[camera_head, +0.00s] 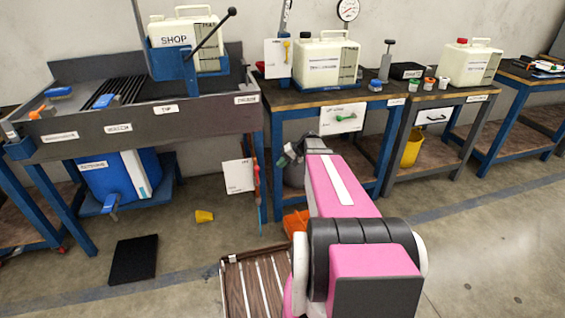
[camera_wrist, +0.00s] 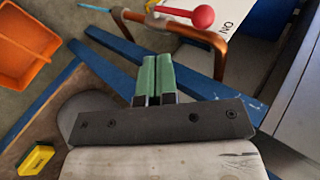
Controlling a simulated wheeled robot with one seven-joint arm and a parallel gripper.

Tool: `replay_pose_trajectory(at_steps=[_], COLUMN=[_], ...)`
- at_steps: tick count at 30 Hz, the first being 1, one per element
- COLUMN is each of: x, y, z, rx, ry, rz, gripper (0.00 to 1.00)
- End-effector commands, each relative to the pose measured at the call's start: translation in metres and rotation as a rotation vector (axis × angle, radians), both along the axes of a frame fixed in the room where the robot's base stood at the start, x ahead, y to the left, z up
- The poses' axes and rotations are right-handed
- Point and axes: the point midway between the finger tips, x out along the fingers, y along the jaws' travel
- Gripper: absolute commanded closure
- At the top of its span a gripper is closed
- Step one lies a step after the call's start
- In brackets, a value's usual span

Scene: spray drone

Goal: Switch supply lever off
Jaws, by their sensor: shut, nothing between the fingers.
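A white card (camera_wrist: 240,15) hangs behind the pipe. Blue bench legs (camera_wrist: 110,75) cross beside the fingers. An orange bin (camera_wrist: 25,45) and a yellow block (camera_wrist: 36,160) are at left. A slatted wooden crate (camera_head: 228,285) and black mat (camera_head: 134,260) lie on the floor.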

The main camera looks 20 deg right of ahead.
Motion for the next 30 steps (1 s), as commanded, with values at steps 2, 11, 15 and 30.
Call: replay_pose_trajectory(at_steps=[2, 11, 15, 30], x=[0.002, 0.010, 0.014, 0.016], y=[0.012, 0.053, 0.070, 0.083], z=[-0.012, -0.042, -0.042, -0.041], rx=[0.000, -0.001, -0.001, -0.001], ry=[0.001, -0.001, 0.000, 0.000], rz=[0.001, 0.002, 0.000, -0.001], gripper=[1.00, 1.00, 1.00, 1.00])
